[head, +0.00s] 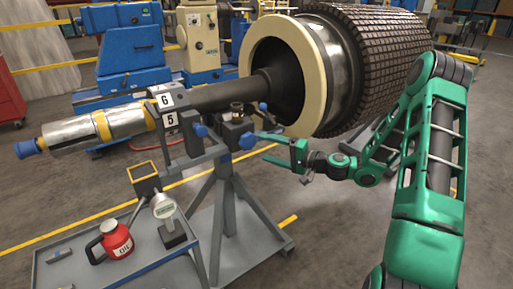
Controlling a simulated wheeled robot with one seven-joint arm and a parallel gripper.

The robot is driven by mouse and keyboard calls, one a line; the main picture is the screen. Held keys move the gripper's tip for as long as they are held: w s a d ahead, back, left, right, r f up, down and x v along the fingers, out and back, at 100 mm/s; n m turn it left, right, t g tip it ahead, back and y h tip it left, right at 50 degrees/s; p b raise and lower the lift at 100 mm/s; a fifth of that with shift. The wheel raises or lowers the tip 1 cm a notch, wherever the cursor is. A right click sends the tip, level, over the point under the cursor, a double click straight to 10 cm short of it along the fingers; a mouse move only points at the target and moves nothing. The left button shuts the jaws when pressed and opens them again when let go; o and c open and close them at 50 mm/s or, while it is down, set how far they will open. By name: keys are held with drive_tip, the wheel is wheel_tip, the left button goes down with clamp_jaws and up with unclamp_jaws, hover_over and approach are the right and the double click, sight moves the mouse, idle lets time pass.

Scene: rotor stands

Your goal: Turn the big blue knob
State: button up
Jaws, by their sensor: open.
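Several blue knobs sit on the grey stand under the rotor shaft. One large blue knob (247,140) faces my gripper at the stand's right side. Another blue knob (201,131) is to its left, and a smaller one (263,106) sits higher. They look close in size, so I cannot be certain which is biggest. My green gripper (267,148) is open and empty, its fingers pointing left toward the right-hand knob. It appears just right of that knob; I cannot tell the exact gap or whether they touch.
The rotor (385,60) and its shaft (215,94) lie across the stand (228,205). A grey cart (95,270) at front left carries a red oil can (116,239) and a dial gauge (164,207). Blue machines (130,50) stand behind. The floor below my arm is clear.

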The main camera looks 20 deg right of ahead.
drive_tip(key=shift+v, duration=1.3)
drive_tip(key=s+f+n+g+h, duration=0.35)
drive_tip(key=s+n+g, duration=0.25)
drive_tip(key=s+g, duration=0.5)
drive_tip(key=s+d+r+m+h, duration=0.1)
drive_tip(key=s+d+r+h, duration=0.1)
drive_tip(key=s, duration=0.8)
drive_tip(key=s+d+r+m+g+h, duration=0.1)
drive_tip(key=s+d+r, duration=0.4)
drive_tip(key=s, duration=0.5)
drive_tip(key=s+d+r+m+g+h, duration=0.1)
drive_tip(key=s+d+r+m+h, duration=0.1)
drive_tip(key=s, duration=0.9)
drive_tip(key=shift+d+r+h, duration=0.65)
drive_tip(key=shift+r+h, duration=0.3)
drive_tip(key=shift+h, duration=0.2)
